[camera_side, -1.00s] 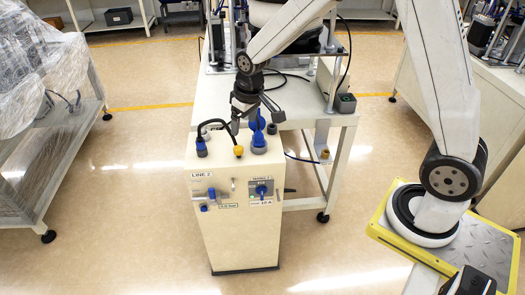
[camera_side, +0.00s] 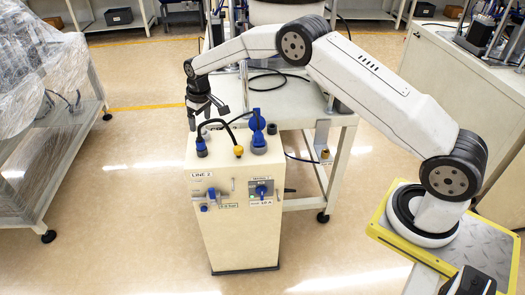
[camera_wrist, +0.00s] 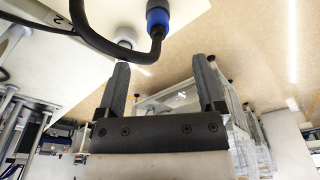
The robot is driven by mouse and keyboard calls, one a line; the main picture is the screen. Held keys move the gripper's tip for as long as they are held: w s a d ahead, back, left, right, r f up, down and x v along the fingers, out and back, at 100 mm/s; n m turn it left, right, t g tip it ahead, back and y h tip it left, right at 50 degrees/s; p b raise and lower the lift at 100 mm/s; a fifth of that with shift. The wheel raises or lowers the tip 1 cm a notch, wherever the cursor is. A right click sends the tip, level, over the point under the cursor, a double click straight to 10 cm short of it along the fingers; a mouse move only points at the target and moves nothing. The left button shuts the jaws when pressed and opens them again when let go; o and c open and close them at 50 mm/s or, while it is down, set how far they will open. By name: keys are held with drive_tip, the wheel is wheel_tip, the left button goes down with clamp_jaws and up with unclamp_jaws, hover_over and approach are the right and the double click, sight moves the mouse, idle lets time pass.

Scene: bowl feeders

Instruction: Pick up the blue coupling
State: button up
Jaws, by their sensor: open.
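The blue coupling (camera_side: 201,148) stands at the left front of the cabinet top, with a black hose rising from it. In the wrist view a blue coupling (camera_wrist: 157,17) on a bent black hose shows at the top edge, beyond the fingertips. My gripper (camera_side: 207,122) is above and just behind the left coupling, pointing down. In the wrist view my gripper (camera_wrist: 163,75) has its two fingers wide apart with nothing between them. The side view does not show the exact gap between fingers and hose.
A blue socket with a raised blue cap (camera_side: 258,122) stands at the cabinet top's right, with a yellow fitting (camera_side: 238,151) left of it. Black hose (camera_side: 217,121) loops over the top. A table (camera_side: 306,110) adjoins behind. Open floor lies left of the cabinet (camera_side: 231,240).

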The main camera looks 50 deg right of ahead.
sight(200, 138)
drive_tip(key=shift+w+f, duration=0.75)
drive_tip(key=shift+f, duration=0.1)
drive_tip(key=shift+w+f, duration=0.15)
drive_tip(key=shift+f, duration=1.1)
drive_tip(key=shift+f, duration=0.15)
drive_tip(key=shift+w+f, duration=0.2)
drive_tip(key=shift+f, duration=2.25)
clamp_jaws()
